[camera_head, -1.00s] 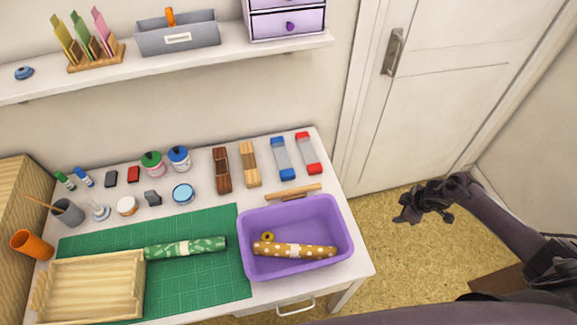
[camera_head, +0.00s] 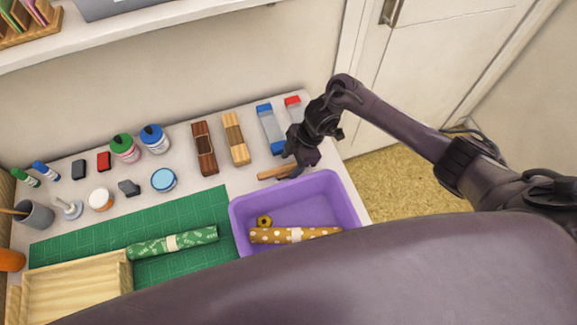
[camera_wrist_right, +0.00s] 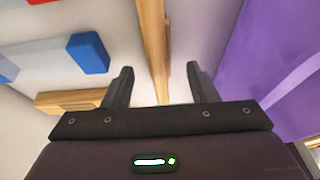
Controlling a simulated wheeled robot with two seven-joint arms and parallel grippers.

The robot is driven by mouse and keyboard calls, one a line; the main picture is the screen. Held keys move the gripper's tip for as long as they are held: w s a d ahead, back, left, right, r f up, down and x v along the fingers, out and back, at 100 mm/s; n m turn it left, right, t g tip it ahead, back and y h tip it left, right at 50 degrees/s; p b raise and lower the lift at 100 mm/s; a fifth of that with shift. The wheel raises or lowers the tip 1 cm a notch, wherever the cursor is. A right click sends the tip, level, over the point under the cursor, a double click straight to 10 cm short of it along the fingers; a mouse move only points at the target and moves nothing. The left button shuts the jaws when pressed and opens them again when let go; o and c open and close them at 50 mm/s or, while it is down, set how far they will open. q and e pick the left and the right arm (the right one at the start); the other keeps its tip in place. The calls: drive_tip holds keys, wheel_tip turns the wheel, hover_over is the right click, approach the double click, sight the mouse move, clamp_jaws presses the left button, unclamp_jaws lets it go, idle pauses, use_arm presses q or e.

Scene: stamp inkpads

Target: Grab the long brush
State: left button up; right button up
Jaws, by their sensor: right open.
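The long wooden brush (camera_head: 273,173) lies on the white table just behind the purple bin. Its right part is covered by my right gripper (camera_head: 294,160) in the head view. In the right wrist view, the brush (camera_wrist_right: 152,35) runs lengthwise between the two spread fingers of the right gripper (camera_wrist_right: 160,75). The fingers stand apart on either side of it, and I see no grip on it. My left gripper is not in view.
The purple bin (camera_head: 240,222) holds a dotted brown roll (camera_head: 268,235) and a small yellow ring. A blue-ended block (camera_head: 268,122) and a red-ended block (camera_head: 293,106) lie behind the gripper. Wooden blocks (camera_head: 236,140) stand to the left. A green mat (camera_head: 190,206) covers the front left.

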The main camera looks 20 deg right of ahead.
sight(290, 165)
drive_tip(key=x, duration=0.2)
drive_tip(key=shift+w+f, duration=0.1)
drive_tip(key=shift+f, duration=0.25)
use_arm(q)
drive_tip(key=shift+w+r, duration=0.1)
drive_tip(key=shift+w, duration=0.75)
use_arm(e)
drive_tip(key=shift+f, duration=0.2)
drive_tip(key=shift+c, duration=0.4)
drive_tip(key=c, duration=1)
